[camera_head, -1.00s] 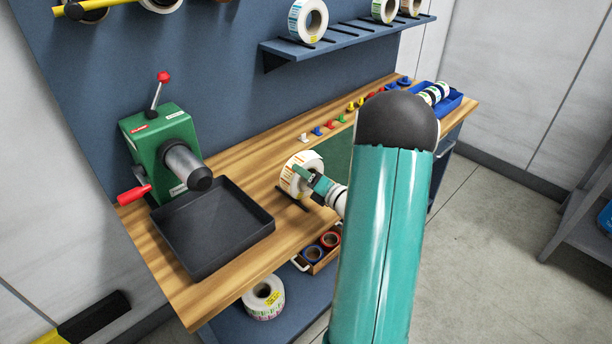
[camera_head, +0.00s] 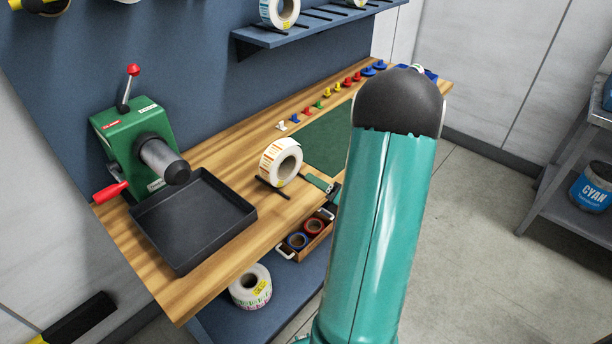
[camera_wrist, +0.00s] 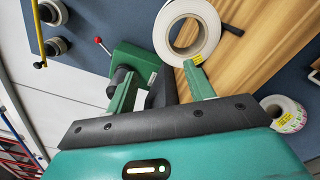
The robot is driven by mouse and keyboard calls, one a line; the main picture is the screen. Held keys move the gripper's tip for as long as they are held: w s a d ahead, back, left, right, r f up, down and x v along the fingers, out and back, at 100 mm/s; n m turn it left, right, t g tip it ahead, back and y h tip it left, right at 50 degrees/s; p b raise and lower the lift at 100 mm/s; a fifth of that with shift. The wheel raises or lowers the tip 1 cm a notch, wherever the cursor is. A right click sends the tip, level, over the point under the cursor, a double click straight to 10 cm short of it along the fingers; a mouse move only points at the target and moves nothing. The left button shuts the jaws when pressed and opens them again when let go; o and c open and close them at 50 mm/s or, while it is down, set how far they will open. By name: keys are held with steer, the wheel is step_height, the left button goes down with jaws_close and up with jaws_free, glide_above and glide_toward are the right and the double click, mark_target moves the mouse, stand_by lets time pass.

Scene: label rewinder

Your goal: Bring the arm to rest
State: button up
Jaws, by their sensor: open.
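My gripper (camera_wrist: 160,88) is open in the wrist view, its two green fingers spread with nothing between them. In the head view my gripper (camera_head: 325,186) shows only in part, beside the teal arm link that hides the rest. A white label roll (camera_head: 281,162) stands upright on a dark holder on the wooden bench (camera_head: 225,150), just left of the gripper and apart from it. The same label roll (camera_wrist: 187,30) shows beyond the fingers in the wrist view.
A green rewinder (camera_head: 135,145) with red-knobbed levers and a black tray (camera_head: 193,222) occupy the bench's left. Coloured pegs line its back edge. A shelf (camera_head: 320,28) holds rolls above. A roll (camera_head: 250,288) and a wooden box (camera_head: 305,240) sit below. Open floor lies right.

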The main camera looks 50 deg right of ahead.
steer(key=shift+s, duration=0.45)
steer(key=w+a+r+m+g+h, duration=0.2)
steer(key=w+r+m+g+h, duration=0.1)
steer(key=w+r+m, duration=0.4)
steer(key=w+a+r+m+g+h, duration=0.2)
steer(key=w+a+r+m+g, duration=0.1)
steer(key=a+r+m, duration=0.3)
steer(key=s+a+m+g+y, duration=0.1)
steer(key=s+a+m, duration=0.3)
steer(key=a, duration=0.4)
steer(key=s+a+r+m+g+y, duration=0.1)
steer(key=s+a+m+g+y, duration=0.1)
steer(key=s+a, duration=0.4)
steer(key=s+a+r+m+g+y, duration=0.1)
steer(key=s+a+m+g, duration=0.2)
steer(key=a, duration=0.9)
steer(key=s+m, duration=0.3)
steer(key=shift+r+m, duration=0.15)
steer(key=shift+m, duration=0.15)
steer(key=shift+s, duration=0.1)
